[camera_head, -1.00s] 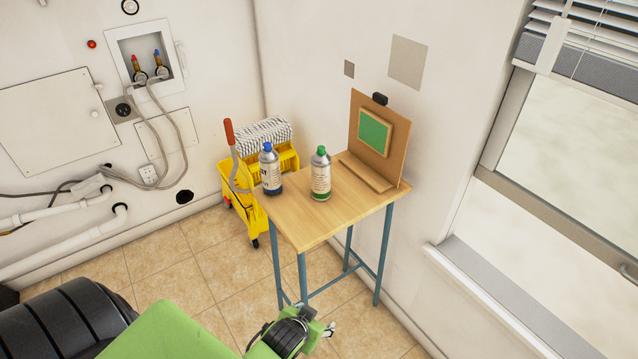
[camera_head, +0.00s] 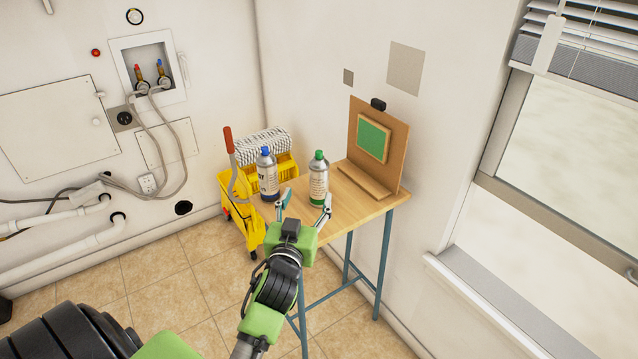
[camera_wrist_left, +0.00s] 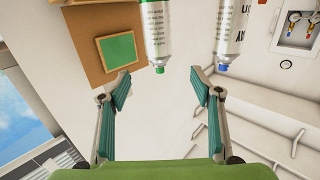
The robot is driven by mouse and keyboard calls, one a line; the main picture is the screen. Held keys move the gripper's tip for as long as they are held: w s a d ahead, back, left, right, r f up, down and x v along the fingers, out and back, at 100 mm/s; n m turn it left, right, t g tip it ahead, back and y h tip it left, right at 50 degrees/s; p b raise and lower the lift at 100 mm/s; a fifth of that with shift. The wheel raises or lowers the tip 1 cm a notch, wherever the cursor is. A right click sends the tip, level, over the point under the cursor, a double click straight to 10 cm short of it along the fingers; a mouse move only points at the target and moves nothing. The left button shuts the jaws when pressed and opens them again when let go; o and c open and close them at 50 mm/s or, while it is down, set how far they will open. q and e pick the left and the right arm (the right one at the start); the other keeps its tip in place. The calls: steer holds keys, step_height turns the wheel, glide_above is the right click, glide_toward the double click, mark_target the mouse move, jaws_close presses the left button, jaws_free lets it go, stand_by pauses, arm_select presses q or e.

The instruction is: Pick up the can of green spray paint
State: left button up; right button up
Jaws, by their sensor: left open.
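The can of green spray paint (camera_head: 318,180), silver with a green cap and green base band, stands upright on the small wooden table (camera_head: 370,207). A similar can with a blue cap (camera_head: 268,174) stands to its left. My left gripper (camera_head: 305,205) is open and empty at the table's near side, its fingers pointing toward the cans. In the left wrist view the green-capped can (camera_wrist_left: 157,35) shows upside down, beyond the open fingers and between their lines. The blue-capped can (camera_wrist_left: 231,35) is there to the right, near the other finger's line. My right gripper is not in view.
An easel board (camera_head: 395,150) with a green panel stands at the back of the table. A yellow mop wringer bucket (camera_head: 240,225) with a red-handled lever (camera_head: 229,140) is left of the table. A window is at the right. Tiled floor is open at the left.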

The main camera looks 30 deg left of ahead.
mark_target(317, 171)
arm_select(q)
steer(key=x, duration=0.6)
steer(key=r+x, duration=0.1)
steer(key=x, duration=0.3)
steer(key=shift+d+p, duration=0.1)
steer(key=shift+p, duration=0.3)
steer(key=x, duration=0.4)
steer(key=shift+w+f, duration=0.1)
steer(key=shift+w, duration=0.1)
jaws_close()
